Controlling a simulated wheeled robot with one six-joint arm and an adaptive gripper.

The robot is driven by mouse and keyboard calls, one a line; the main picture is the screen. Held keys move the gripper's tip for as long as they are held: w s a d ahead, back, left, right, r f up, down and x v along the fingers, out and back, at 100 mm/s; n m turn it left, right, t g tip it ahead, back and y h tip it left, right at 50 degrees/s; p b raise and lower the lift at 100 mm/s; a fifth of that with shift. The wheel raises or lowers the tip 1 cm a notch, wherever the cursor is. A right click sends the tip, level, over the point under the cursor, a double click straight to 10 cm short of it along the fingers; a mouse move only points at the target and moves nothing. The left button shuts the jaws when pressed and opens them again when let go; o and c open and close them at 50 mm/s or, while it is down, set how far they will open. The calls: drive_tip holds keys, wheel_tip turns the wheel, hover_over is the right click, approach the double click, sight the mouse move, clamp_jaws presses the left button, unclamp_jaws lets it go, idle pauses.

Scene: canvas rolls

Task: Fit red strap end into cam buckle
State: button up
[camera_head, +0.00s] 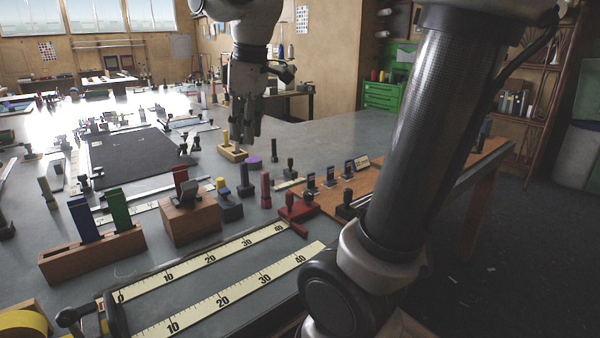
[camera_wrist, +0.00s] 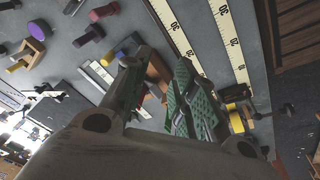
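A red strap end (camera_head: 180,178) stands upright at a wooden block (camera_head: 190,220) in the head view. A dark grey cam buckle (camera_head: 187,194) sits on top of this block, directly in front of the strap. I cannot tell whether the strap is inside the buckle or behind it. My gripper (camera_head: 243,138) hangs above the bench, beyond and to the right of the block, apart from the strap. In the wrist view its fingers (camera_wrist: 157,62) are spread, with nothing clearly held. A brown block (camera_wrist: 158,72) shows beyond them, partly hidden; the red strap is not clear there.
A wooden holder (camera_head: 95,257) with a blue strap (camera_head: 83,219) and a green strap (camera_head: 118,209) stands to the left. Several pegs and a red clamp (camera_head: 297,208) stand to the right. Long rulers (camera_head: 215,258) lie in front. Grey bench (camera_head: 330,135) is clear at back right.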

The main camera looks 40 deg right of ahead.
drive_tip(key=s+d+f+m+t, duration=0.1)
drive_tip(key=s+d+f+m, duration=0.1)
drive_tip(key=s, duration=0.5)
drive_tip(key=s+d+f+m+t, duration=0.1)
drive_tip(key=s+d+f+m, duration=0.1)
drive_tip(key=s+f+m, duration=0.3)
drive_tip(key=shift+s+m, duration=0.5)
drive_tip(key=shift+s, duration=0.45)
drive_tip(key=shift+d, duration=0.1)
